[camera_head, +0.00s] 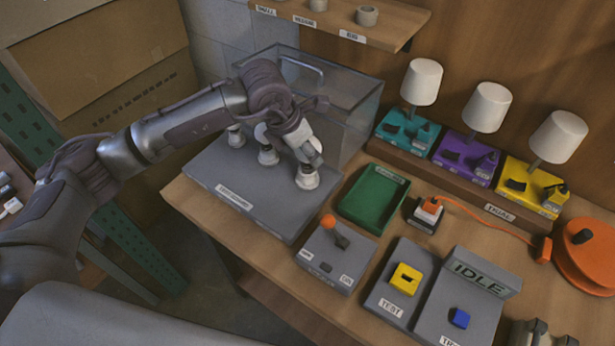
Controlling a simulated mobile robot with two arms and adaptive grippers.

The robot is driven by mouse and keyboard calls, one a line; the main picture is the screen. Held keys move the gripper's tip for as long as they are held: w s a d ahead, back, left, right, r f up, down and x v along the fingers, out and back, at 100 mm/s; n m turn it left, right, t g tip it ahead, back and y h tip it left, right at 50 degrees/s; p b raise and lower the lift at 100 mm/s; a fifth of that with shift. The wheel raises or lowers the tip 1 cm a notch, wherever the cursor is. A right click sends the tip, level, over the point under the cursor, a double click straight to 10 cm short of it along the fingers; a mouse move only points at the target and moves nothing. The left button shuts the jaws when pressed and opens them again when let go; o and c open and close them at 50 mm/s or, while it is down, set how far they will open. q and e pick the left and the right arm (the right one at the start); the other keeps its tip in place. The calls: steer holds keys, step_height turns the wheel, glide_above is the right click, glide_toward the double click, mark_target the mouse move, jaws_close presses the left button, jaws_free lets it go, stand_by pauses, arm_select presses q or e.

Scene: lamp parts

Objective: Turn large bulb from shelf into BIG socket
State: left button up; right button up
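A grey board (225,172) on the table carries a row of white sockets: a left one (236,138), a middle one (268,156) and a right, front one (307,180). A white rounded shape, perhaps a bulb, shows above the middle socket. My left gripper (312,158) points down just above the right socket, its fingertips close to it. The fingers and wrist hide whatever is between them; I cannot tell whether they hold a large bulb. A grey part at the bottom right edge seems to be my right gripper (540,335), mostly cut off.
The shelf (398,28) has SMALL, MEDIUM and BIG labels; a ring holder (367,15) near BIG looks empty. A clear box (345,95) stands close behind my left gripper. A green tray (374,195), a lever box (336,255) and three lamps stand to the right.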

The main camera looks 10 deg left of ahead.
arm_select(q)
steer(key=shift+f+b, duration=0.55)
steer(key=shift+b, duration=0.25)
stand_by(1.2)
stand_by(0.6)
steer(key=o, duration=0.5)
steer(key=shift+c, duration=0.2)
steer(key=c, duration=0.4)
steer(key=shift+c, duration=0.2)
steer(key=shift+s+f+b, duration=0.15)
steer(key=shift+f+b, duration=0.1)
steer(key=shift+b, duration=0.2)
steer(key=shift+f+m+g+b, duration=0.15)
steer(key=shift+m+g+b, duration=0.25)
steer(key=shift+m, duration=0.3)
steer(key=m+g+h+b, duration=0.1)
steer(key=m+b, duration=0.1)
steer(key=m, duration=0.2)
steer(key=shift+a, duration=0.1)
steer(key=shift+m+g, duration=0.4)
steer(key=shift+m, duration=0.4)
